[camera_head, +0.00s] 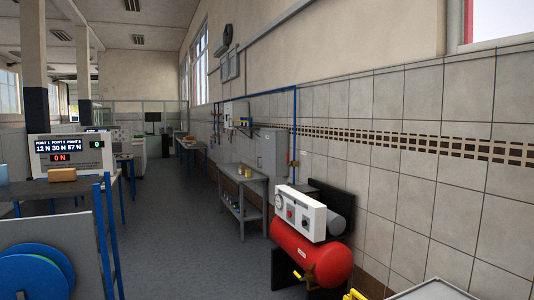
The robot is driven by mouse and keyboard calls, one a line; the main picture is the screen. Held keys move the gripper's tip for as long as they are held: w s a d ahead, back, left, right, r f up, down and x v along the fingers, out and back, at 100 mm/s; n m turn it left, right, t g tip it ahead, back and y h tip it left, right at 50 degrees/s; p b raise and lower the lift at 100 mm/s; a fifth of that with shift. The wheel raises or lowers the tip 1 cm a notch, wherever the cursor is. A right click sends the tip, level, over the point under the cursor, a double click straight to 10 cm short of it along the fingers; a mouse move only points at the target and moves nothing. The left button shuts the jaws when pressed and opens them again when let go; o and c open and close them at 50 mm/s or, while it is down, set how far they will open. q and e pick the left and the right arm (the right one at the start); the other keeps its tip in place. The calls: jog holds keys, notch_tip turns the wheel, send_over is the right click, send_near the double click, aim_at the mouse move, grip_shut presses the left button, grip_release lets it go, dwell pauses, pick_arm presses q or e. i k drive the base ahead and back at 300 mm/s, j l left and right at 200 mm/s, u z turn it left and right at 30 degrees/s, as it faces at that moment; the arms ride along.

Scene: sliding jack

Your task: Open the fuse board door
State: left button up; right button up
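A tall grey cabinet (268,152) stands against the right wall, beyond the red tank. It may be the fuse board, but it is too small to tell for sure. Its door looks shut, and no handle can be made out. Neither of my grippers is in the head view.
A red tank (310,262) with a white control box (299,213) stands at the right wall. A grey shelf table (242,180) is beyond it. A bench (50,188) with a display panel (72,152) is at left. The grey floor (190,240) between them is clear.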

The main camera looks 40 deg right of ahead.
aim_at(268, 158)
jog(key=i+l+z, duration=0.1)
jog(key=i+z, duration=0.25)
jog(key=i, duration=0.6)
jog(key=i+l+z, duration=0.2)
jog(key=i, duration=0.45)
jog(key=i+z, duration=0.2)
jog(key=i, duration=0.45)
jog(key=i+j+z, duration=0.2)
jog(key=i, duration=0.5)
jog(key=i+j+z, duration=0.25)
jog(key=i, duration=0.4)
jog(key=i+u, duration=0.1)
jog(key=i, duration=0.45)
jog(key=i+u, duration=0.1)
jog(key=i, duration=0.5)
jog(key=i+l+u, duration=0.1)
jog(key=i, duration=0.45)
jog(key=i+l+u, duration=0.1)
jog(key=i, duration=0.45)
jog(key=i+l+u, duration=0.15)
jog(key=i, duration=0.4)
jog(key=i+l+u, duration=0.1)
jog(key=i, duration=0.45)
jog(key=i+l+u, duration=0.15)
jog(key=i, duration=0.35)
jog(key=i+l+u, duration=0.1)
jog(key=i+l, duration=0.2)
jog(key=i, duration=0.25)
